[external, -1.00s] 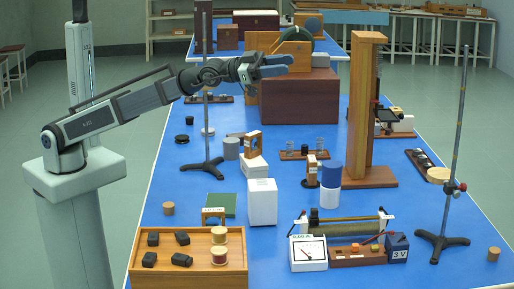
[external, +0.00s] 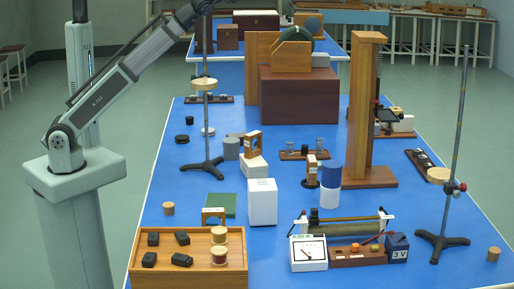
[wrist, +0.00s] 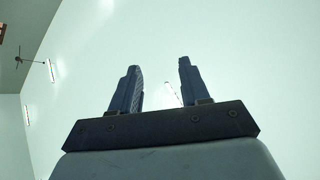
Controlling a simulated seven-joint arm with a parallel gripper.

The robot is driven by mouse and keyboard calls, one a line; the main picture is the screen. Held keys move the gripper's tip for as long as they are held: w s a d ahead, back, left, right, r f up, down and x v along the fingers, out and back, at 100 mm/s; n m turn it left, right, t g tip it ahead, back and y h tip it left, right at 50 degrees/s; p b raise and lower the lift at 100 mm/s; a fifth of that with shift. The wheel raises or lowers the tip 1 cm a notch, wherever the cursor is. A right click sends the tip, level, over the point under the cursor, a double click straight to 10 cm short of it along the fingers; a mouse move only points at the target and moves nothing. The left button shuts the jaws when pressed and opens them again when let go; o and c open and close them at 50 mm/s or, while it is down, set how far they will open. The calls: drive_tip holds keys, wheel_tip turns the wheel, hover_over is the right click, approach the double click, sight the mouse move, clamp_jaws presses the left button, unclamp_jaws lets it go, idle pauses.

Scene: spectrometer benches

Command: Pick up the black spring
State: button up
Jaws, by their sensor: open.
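I cannot make out a black spring for certain in either view. Small black objects show in the external view: several black blocks (external: 181,238) in the wooden tray at the front left, and a small black round piece (external: 182,139) on the blue table at the left. My gripper (wrist: 159,64) shows in the wrist view with its two dark fingers apart and nothing between them. It points at the pale wall and ceiling, away from the table. In the external view my arm rises out of the top of the picture, so the gripper is out of that view.
The blue table (external: 130,226) is crowded. A tall stand (external: 206,120) stands at the left, a wooden tower (external: 361,110) in the middle, another stand (external: 455,130) at the right. A white box (external: 262,203) and a meter (external: 308,254) are nearer. The left table strip is mostly clear.

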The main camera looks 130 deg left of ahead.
drive_tip(key=s+a+r+g+y, duration=0.3)
drive_tip(key=s, duration=0.7)
drive_tip(key=s+a+f+g+h, duration=0.2)
drive_tip(key=s+a+f+g, duration=0.15)
drive_tip(key=a+f, duration=0.4)
drive_tip(key=s+a+f+n+g+h, duration=0.1)
drive_tip(key=s+a+f+g+h, duration=0.25)
drive_tip(key=f, duration=0.75)
drive_tip(key=s+a+f+g+h, duration=0.15)
drive_tip(key=a+f+g, duration=0.25)
drive_tip(key=a+f, duration=0.45)
drive_tip(key=m+t+h, duration=0.1)
drive_tip(key=m+h, duration=0.4)
drive_tip(key=h, duration=1.1)
approach(300, 145)
drive_tip(key=shift+x, duration=5.25)
drive_tip(key=shift+d, duration=0.15)
drive_tip(key=c, duration=0.8)
drive_tip(key=shift+r, duration=0.1)
